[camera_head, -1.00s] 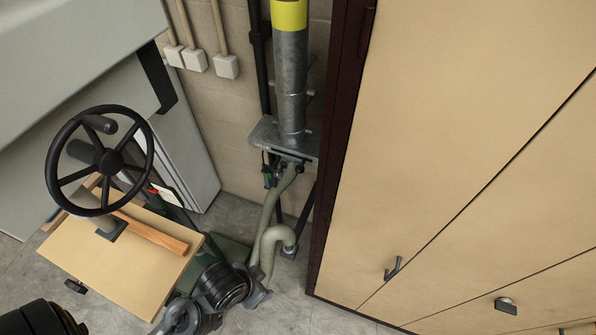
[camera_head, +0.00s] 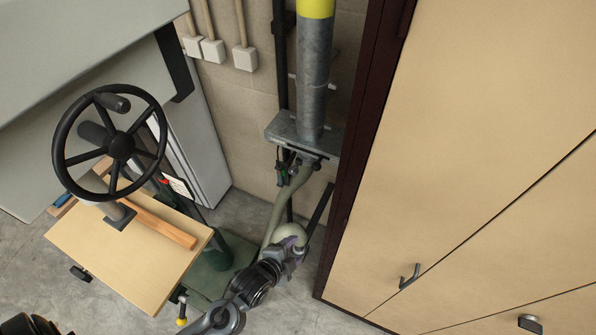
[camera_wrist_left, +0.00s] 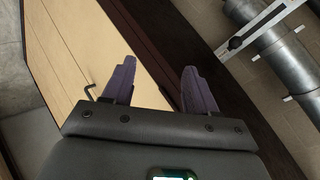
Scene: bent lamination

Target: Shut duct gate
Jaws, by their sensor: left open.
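The duct gate (camera_head: 290,137) is a flat grey metal slide plate at the lower end of a round galvanised duct (camera_head: 314,85) against the wall. In the left wrist view, the gate (camera_wrist_left: 262,28) shows at the upper right as a pale bar with a dark knob, beside the duct (camera_wrist_left: 288,62). My left gripper (camera_head: 292,243) is below the gate in the head view, in front of the pale green hose. Its purple fingers (camera_wrist_left: 158,88) are apart and empty in the left wrist view. They do not touch the gate. My right gripper is not in view.
A tall beige cabinet (camera_head: 460,140) with a dark side stands close on the right. A machine with a black handwheel (camera_head: 120,146) and wooden table (camera_head: 130,240) is at the left. A pale green hose (camera_head: 285,205) hangs below the gate. Some grey floor is clear.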

